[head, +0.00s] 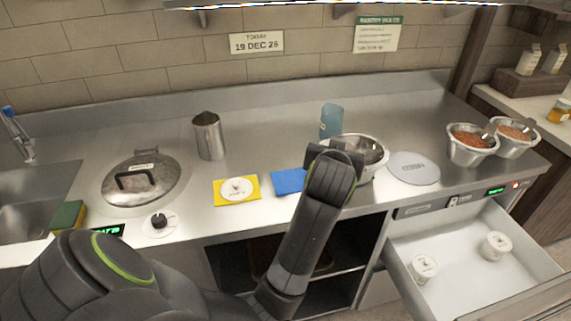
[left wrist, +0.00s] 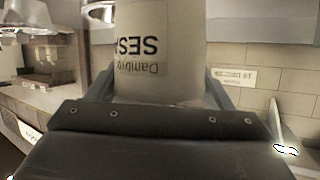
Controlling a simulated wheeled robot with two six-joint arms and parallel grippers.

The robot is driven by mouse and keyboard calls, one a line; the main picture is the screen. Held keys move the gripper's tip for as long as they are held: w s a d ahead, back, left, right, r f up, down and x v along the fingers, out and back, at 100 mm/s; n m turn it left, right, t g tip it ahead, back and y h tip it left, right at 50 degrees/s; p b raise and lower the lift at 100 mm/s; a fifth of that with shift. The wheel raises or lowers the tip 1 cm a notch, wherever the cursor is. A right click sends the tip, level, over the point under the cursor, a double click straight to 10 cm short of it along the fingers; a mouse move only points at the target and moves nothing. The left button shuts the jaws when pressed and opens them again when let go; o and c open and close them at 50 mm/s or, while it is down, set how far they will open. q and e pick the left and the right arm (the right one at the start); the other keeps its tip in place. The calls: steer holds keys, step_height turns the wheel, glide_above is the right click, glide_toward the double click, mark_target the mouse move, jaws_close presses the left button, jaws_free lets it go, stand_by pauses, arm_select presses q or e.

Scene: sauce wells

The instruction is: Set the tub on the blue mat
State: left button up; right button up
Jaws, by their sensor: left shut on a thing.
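The blue mat (head: 289,181) lies on the steel counter and looks bare where it shows; my left arm hides its right end. My left gripper (head: 340,152) is over the counter at the right of the blue mat, in front of a steel bowl. In the left wrist view it is shut on a pale tub (left wrist: 158,45) whose label reads "SESA..." upside down. I cannot make out this tub in the head view; my gripper seems to hide it. My right gripper is not in view.
A steel bowl (head: 372,147), blue cup (head: 331,120) and grey disc (head: 414,168) are close by. An open drawer (head: 455,285) at front right holds two tubs.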

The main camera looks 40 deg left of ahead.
arm_select(q)
steer(key=w+a+n+g+y+p, duration=0.2)
steer(key=a+n+g+y+p, duration=0.15)
steer(key=a, duration=0.35)
steer(key=w+a+n+g+y+p, duration=0.2)
steer(key=a+n+g+y, duration=0.1)
steer(key=a+n, duration=0.25)
steer(key=shift+m, duration=0.3)
steer(key=f, duration=0.3)
steer(key=f+p, duration=0.1)
steer(key=f, duration=0.2)
steer(key=a+f+p, duration=0.1)
steer(key=f, duration=0.2)
steer(key=shift+f, duration=0.95)
steer(key=o, duration=0.7)
steer(key=shift+f, duration=0.15)
steer(key=o, duration=0.5)
steer(key=shift+r, duration=0.2)
